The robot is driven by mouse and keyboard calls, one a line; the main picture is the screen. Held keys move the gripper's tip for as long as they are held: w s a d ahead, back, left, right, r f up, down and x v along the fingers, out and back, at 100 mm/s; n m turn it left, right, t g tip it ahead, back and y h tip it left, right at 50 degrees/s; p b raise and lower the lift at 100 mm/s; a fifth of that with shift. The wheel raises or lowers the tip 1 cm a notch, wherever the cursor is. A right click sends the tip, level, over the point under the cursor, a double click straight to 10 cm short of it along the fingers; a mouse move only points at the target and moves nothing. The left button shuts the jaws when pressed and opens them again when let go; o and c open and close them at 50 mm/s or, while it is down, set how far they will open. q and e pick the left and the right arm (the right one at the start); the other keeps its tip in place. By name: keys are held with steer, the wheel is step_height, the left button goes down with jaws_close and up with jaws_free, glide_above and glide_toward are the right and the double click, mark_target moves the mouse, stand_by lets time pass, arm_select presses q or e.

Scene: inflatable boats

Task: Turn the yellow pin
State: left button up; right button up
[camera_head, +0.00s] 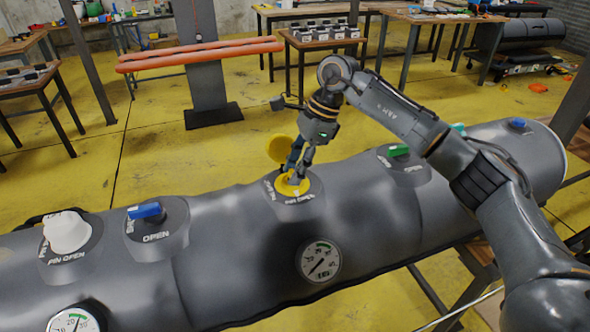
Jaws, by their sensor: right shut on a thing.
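The yellow pin (285,187) sits in a round valve on top of the grey inflatable tube (230,215), near the picture's middle. A round yellow cap (281,149) stands open behind it. My right gripper (293,177) points down into the valve and is shut on the yellow pin. Its fingers hide part of the pin. My left gripper is not in view.
On the tube are a white cap (67,232), a blue lever (146,211), a green lever (398,150) and a pressure gauge (320,261). Behind are orange tubes (200,55) and a table (340,42) with small parts. Yellow floor lies between.

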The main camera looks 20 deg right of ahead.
steer(key=shift+n, duration=0.5)
steer(key=o, duration=1.2)
steer(key=shift+c, duration=0.2)
steer(key=v, duration=1.2)
steer(key=shift+w, duration=0.25)
